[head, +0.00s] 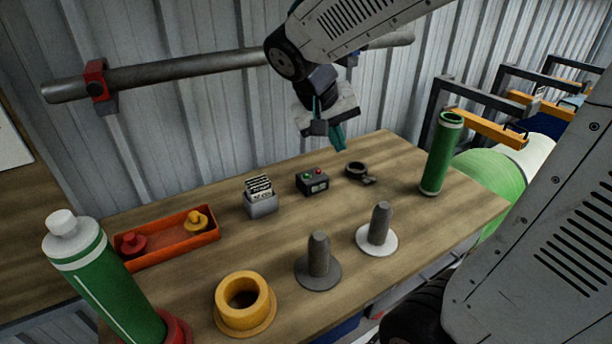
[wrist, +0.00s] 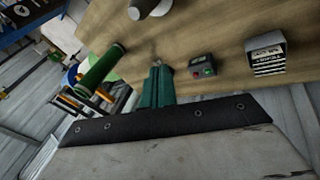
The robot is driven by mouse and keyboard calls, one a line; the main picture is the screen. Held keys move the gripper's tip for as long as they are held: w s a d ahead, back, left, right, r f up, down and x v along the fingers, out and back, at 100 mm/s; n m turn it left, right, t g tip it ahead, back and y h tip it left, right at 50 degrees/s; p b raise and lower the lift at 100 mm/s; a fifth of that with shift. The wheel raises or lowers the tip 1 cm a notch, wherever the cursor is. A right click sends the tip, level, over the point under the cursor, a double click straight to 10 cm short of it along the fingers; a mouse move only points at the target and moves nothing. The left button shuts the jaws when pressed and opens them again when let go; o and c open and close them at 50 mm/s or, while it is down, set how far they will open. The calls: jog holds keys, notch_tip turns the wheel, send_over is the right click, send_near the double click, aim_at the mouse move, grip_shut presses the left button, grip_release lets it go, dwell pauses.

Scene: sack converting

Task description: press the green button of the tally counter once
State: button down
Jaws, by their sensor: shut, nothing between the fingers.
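The tally counter (head: 312,186) is a small dark box with a display, standing on the wooden table. Its green button (head: 307,173) is on the left of its top and a red button (head: 319,171) on the right. In the wrist view the counter (wrist: 202,62) is right of my fingers, with the green button (wrist: 208,70) to the right of the red one. My gripper (head: 339,145) is shut and empty, with its teal fingers above the table's back part, apart from the counter. It also shows in the wrist view (wrist: 158,70).
A card holder (head: 262,205) stands left of the counter and a dark ring clamp (head: 357,170) right of it. Two spindles (head: 318,262), a yellow flanged ring (head: 243,308), an orange tray (head: 200,241) and green rolls (head: 440,155) are around. A pipe (head: 180,72) runs along the wall.

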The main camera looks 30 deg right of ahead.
jog(key=w+d+f+m+h, duration=0.25)
jog(key=w+f, duration=0.25)
jog(key=w, duration=0.7)
jog(key=t+h, duration=0.1)
jog(key=t, duration=0.1)
send_over(306, 176)
notch_tip(306, 176, down, 6)
jog(key=shift+a+r+g, duration=0.15)
jog(key=shift+a+g, duration=0.15)
jog(key=shift+a, duration=0.1)
jog(key=shift+f, duration=4.4)
jog(key=shift+f, duration=0.1)
jog(key=shift+f, duration=0.3)
